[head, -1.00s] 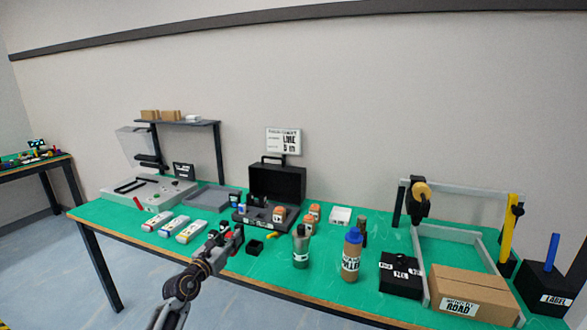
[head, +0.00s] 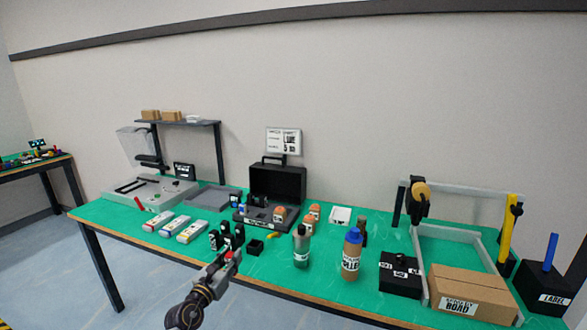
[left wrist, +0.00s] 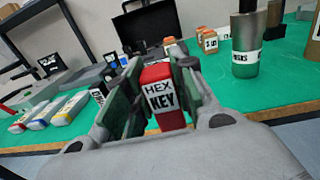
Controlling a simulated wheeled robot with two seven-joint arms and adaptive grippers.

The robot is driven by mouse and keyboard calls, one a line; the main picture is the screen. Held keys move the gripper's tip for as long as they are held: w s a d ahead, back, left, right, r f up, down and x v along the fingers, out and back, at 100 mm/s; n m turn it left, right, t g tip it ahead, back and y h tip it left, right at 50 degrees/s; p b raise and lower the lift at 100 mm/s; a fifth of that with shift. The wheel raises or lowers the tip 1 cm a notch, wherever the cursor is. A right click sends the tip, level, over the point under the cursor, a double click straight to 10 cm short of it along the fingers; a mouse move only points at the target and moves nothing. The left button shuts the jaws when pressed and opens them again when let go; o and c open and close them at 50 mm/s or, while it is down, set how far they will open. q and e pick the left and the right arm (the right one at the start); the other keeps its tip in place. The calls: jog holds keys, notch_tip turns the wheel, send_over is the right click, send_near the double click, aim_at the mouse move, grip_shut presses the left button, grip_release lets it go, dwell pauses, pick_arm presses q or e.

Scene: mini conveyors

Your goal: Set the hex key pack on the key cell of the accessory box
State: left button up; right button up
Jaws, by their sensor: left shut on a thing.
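My left gripper (head: 226,259) is shut on the red hex key pack, which shows as a small red spot (head: 229,254) in the head view. In the left wrist view the pack (left wrist: 164,97) sits between the fingers (left wrist: 160,108), its white "HEX KEY" label facing the camera. The gripper is near the table's front edge, in front of and to the left of the accessory box. That black box (head: 277,182) stands open at the back with its lid up and items in its base. The key cell cannot be made out. My right gripper is not in view.
Bottles (head: 301,247) and a blue-capped one (head: 351,255) stand further right. Labelled packs (head: 190,231) lie at left.

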pick_arm(q)
jog(key=s+f+n+y+p, duration=0.1)
jog(key=s+f, duration=0.3)
jog(key=s, duration=0.6)
jog(key=s+a+f+n+y, duration=0.1)
jog(key=s+f+y, duration=0.3)
jog(key=s, duration=0.6)
jog(key=shift+s+a+f+n+t+p, duration=0.15)
jog(key=shift+a+f+n+t+p, duration=0.25)
jog(key=shift+n, duration=0.3)
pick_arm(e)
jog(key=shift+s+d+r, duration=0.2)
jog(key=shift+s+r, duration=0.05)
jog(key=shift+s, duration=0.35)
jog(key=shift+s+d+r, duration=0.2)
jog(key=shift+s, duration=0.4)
pick_arm(q)
jog(key=shift+d+f, duration=0.1)
jog(key=shift+d, duration=0.05)
